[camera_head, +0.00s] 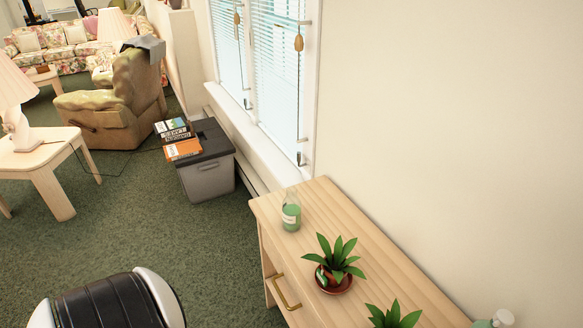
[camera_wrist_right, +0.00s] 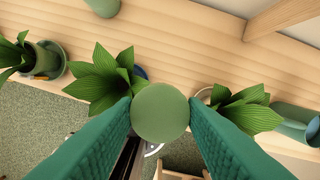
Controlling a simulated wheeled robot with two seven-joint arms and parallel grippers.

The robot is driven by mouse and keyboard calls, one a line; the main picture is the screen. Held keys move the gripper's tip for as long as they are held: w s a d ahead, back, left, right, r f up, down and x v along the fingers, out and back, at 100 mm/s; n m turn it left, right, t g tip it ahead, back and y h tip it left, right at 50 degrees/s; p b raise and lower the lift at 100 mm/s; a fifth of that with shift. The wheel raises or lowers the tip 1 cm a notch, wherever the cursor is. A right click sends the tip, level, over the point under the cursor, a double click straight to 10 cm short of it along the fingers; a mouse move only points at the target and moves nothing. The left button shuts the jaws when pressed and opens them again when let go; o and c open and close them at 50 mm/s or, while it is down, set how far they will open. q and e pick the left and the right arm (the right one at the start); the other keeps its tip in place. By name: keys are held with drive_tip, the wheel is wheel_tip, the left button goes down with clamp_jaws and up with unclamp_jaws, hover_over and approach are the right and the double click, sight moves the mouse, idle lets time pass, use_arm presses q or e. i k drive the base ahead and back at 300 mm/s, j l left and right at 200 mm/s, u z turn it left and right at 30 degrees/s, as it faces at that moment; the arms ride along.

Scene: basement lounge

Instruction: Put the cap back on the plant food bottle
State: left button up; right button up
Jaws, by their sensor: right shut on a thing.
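My right gripper (camera_wrist_right: 160,112) shows in the right wrist view, its two green padded fingers shut on a round green cap (camera_wrist_right: 160,110). The cap is held above the wooden cabinet's front edge, among the plants. In the head view a clear bottle (camera_head: 291,216) with green liquid and a pale label stands upright at the cabinet's far end. I cannot tell for sure whether it is the plant food bottle. A green container (camera_wrist_right: 103,5) is cut off at the top of the wrist view, and a teal one (camera_wrist_right: 296,122) lies at its right edge. My left gripper is not in view.
A grey storage box (camera_head: 208,178) stands on the carpet beyond.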

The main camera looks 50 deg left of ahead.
sight(292, 203)
drive_tip(key=k, duration=0.65)
drive_tip(key=u, duration=0.95)
drive_tip(key=i+u, duration=0.1)
drive_tip(key=u, duration=0.3)
drive_tip(key=i+l, duration=0.15)
drive_tip(key=i, duration=0.65)
